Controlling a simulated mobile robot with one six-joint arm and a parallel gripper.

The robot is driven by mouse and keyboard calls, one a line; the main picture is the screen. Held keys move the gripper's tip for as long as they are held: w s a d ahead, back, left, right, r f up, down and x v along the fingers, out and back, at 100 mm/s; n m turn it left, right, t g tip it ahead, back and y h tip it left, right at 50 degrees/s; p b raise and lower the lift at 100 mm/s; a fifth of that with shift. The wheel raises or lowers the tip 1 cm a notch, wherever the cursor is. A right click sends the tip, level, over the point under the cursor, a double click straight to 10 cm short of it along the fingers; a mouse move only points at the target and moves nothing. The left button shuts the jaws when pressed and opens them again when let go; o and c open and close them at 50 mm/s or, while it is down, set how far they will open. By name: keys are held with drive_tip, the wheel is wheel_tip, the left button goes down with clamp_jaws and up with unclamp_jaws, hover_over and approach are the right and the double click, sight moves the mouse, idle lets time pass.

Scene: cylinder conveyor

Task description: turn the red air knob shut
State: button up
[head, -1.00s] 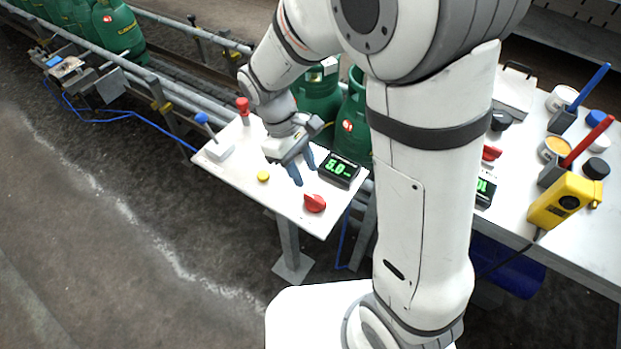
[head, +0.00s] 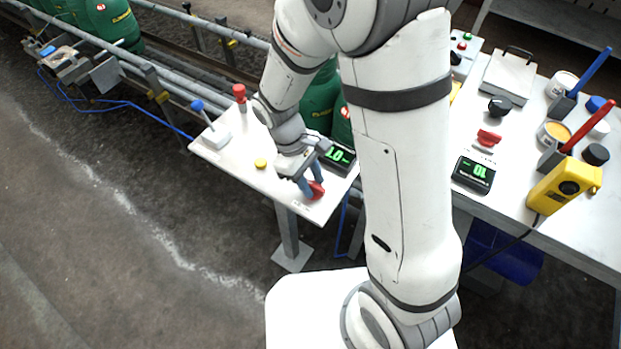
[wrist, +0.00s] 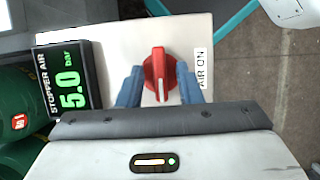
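The red air knob (wrist: 158,75) sits on the white panel (wrist: 110,52) in the wrist view, its grip ridge pointing up and down the picture. The label beside it reads AIR ON. My gripper (wrist: 159,86) has its two blue fingers apart, one on each side of the knob. I cannot tell whether they touch it. In the head view the knob (head: 317,191) is partly hidden by my fingers. The stopper air display (wrist: 69,82) reads 5.0 bar.
A yellow button (head: 260,163), a blue-topped lever (head: 209,120) and a red-topped post (head: 239,94) stand on the same panel. Green cylinders (head: 324,98) are behind it. A second table (head: 555,215) at right holds another red knob (head: 488,138) and a yellow device (head: 563,189).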

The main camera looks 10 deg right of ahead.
clamp_jaws()
drive_tip(key=shift+m, duration=0.3)
drive_tip(key=m+y, duration=0.1)
drive_tip(key=m, duration=0.2)
drive_tip(key=m+g+y+p, duration=0.1)
drive_tip(key=m, duration=0.2)
drive_tip(key=shift+w+d+r, duration=0.1)
drive_tip(key=shift+w+d, duration=0.05)
drive_tip(key=m+y, duration=0.1)
drive_tip(key=m, duration=0.2)
drive_tip(key=m+y, duration=0.1)
drive_tip(key=m, duration=0.1)
drive_tip(key=shift+d+m+g+p, duration=0.15)
drive_tip(key=shift+m+g+p, duration=0.15)
drive_tip(key=shift+m, duration=0.1)
drive_tip(key=m+t+y, duration=0.1)
drive_tip(key=m+y, duration=0.1)
drive_tip(key=m, duration=0.3)
drive_tip(key=shift+d, duration=0.1)
drive_tip(key=shift+m, duration=0.4)
drive_tip(key=shift+o, duration=0.5)
unclamp_jaws()
